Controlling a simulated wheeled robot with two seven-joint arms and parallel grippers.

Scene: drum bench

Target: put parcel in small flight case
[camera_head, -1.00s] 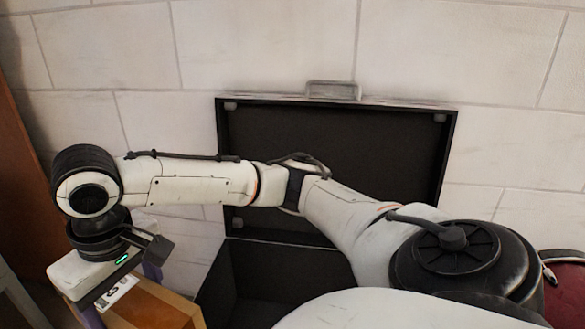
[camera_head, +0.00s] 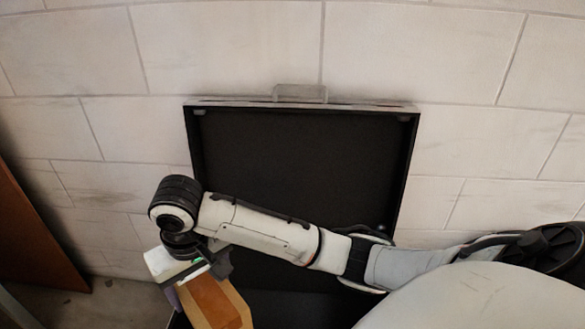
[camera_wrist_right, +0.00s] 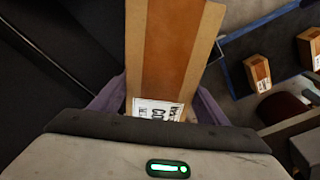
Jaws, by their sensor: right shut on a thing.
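The small flight case stands open against the wall, its black lid (camera_head: 300,160) upright with a grey handle on top. Its dark base (camera_head: 290,308) shows low in the head view, partly hidden by my right arm. My right gripper (camera_head: 185,292) is shut on a brown parcel (camera_head: 215,305) and holds it at the left side of the case. In the right wrist view the parcel (camera_wrist_right: 172,50) sits between the purple fingers, with a white printed label near the gripper. Dark case surfaces fill the left of that view. My left gripper is not in view.
A pale block wall (camera_head: 480,100) stands behind the case. A brown wooden panel (camera_head: 35,235) is at the far left. In the right wrist view, other parcels (camera_wrist_right: 257,73) lie on a dark surface with a blue edge at the right.

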